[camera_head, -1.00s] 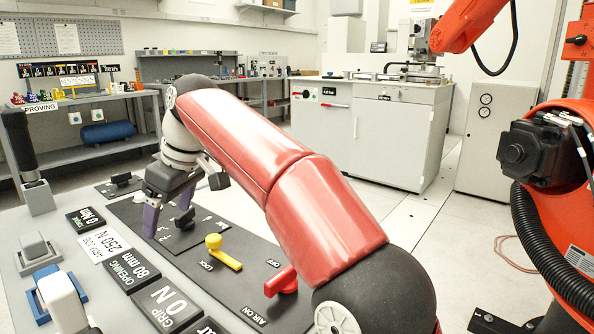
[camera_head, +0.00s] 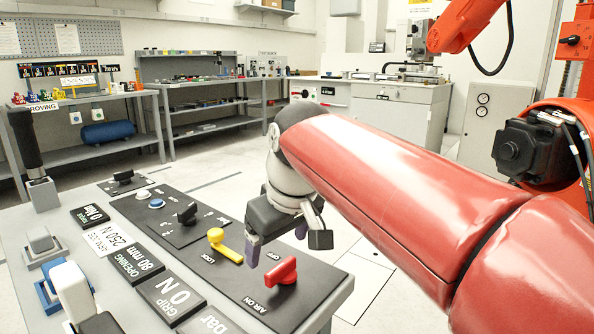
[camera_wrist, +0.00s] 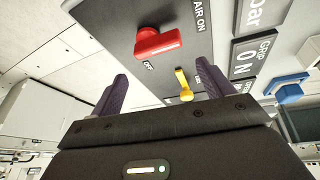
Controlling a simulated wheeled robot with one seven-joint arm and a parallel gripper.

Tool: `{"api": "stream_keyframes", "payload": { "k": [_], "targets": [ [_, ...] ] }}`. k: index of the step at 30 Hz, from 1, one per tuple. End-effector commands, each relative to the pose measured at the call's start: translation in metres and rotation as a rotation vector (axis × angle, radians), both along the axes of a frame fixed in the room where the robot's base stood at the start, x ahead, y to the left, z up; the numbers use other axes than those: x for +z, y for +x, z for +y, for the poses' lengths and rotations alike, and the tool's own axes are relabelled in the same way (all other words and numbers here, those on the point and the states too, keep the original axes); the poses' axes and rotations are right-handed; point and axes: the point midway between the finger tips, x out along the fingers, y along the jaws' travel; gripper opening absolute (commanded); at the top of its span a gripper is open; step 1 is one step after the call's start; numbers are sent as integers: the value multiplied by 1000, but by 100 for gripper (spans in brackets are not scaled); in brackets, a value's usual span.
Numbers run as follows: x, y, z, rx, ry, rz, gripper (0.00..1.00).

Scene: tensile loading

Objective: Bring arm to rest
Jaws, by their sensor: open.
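My red arm (camera_head: 400,200) reaches in from the lower right in the head view. The yellow lock lever (camera_head: 225,247) and red air knob (camera_head: 282,271) sit on the black panel; the red knob (camera_wrist: 157,42) and yellow lever (camera_wrist: 184,86) also show in the wrist view, beyond the fingers.
A black-handled post (camera_head: 28,150) stands at the left. An orange robot (camera_head: 550,150) stands at the right. Open floor lies behind the panel.

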Motion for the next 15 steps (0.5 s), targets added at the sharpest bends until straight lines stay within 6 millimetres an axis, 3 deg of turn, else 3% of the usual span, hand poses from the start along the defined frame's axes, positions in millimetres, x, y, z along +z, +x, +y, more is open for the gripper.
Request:
{"api": "stream_keyframes", "payload": {
  "k": [1,6,10,15],
  "targets": [
    [-9,-16,-30,-85,2,-11,80],
    [-56,-68,-108,-351,34,-39,80],
    [-96,-108,-149,-520,72,-55,80],
    [-137,-144,-177,-660,112,-66,80]
  ]
}}
